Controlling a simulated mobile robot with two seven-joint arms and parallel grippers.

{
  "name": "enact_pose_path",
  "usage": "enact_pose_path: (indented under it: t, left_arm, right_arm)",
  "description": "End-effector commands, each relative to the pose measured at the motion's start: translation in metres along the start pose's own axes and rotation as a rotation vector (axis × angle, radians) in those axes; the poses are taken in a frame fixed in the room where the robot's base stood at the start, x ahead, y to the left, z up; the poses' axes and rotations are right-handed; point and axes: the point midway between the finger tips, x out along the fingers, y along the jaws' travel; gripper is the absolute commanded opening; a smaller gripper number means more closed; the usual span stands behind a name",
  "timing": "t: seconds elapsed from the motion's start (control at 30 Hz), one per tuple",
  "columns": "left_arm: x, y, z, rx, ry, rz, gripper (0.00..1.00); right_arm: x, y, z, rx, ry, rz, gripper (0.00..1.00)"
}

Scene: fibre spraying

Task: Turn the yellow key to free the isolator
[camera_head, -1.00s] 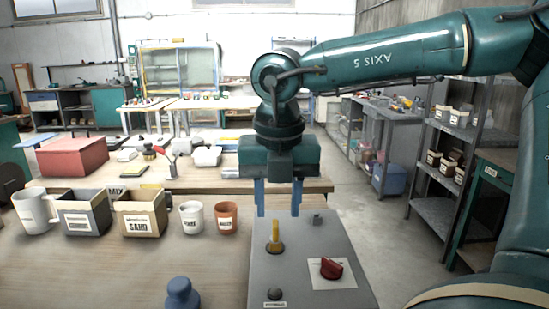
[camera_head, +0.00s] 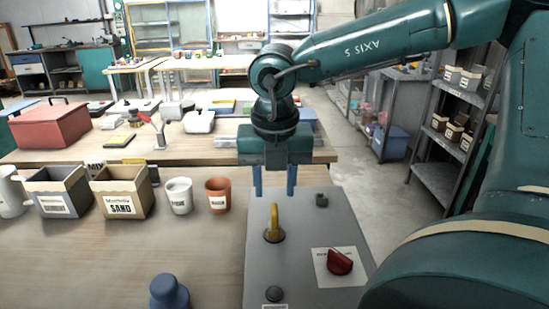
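The yellow key (camera_head: 273,222) stands upright in a round socket on the sloping top of a grey control box (camera_head: 302,230). A red isolator knob (camera_head: 339,262) sits on a white label plate to the right of the key and nearer me. My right gripper (camera_head: 274,190) hangs just beyond the key, with its two blue fingers pointing down. The fingers are apart, and nothing shows between them. They look close to the far edge of the box; the exact gap to the key is hard to judge. My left gripper is not in view.
A small dark block (camera_head: 321,200) and a round dark button (camera_head: 275,294) are also on the box. A blue knob-shaped object (camera_head: 169,292) stands at the front. A terracotta cup (camera_head: 218,195), a white cup (camera_head: 179,195) and a sand box (camera_head: 122,191) stand to the left.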

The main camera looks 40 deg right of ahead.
Motion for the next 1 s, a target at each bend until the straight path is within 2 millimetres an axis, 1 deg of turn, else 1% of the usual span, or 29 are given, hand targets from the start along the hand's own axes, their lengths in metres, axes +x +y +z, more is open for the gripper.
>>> enact_pose_path:
  t: [0.03,0.2,0.3,0.4,0.57,0.8,1.0]
  left_arm:
    - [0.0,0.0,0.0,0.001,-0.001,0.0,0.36]
    - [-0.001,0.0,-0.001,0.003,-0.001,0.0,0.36]
    - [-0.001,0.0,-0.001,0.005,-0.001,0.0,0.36]
    - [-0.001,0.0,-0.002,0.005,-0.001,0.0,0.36]
    - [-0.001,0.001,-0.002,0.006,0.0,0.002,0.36]
    - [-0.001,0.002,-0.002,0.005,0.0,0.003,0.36]
    - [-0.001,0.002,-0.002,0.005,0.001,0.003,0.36]
  right_arm:
    - [0.011,-0.001,-0.001,-0.002,0.006,-0.003,0.38]
    - [0.041,-0.001,-0.001,-0.001,0.004,-0.003,0.38]
    - [0.054,0.0,-0.001,-0.001,0.003,-0.002,0.38]
    - [0.062,0.0,-0.001,0.0,0.002,-0.002,0.38]
    - [0.067,0.0,-0.001,0.0,0.001,0.001,0.38]
    - [0.068,0.0,0.0,0.0,0.0,0.001,0.37]
    - [0.067,0.0,0.0,-0.001,0.0,0.001,0.21]
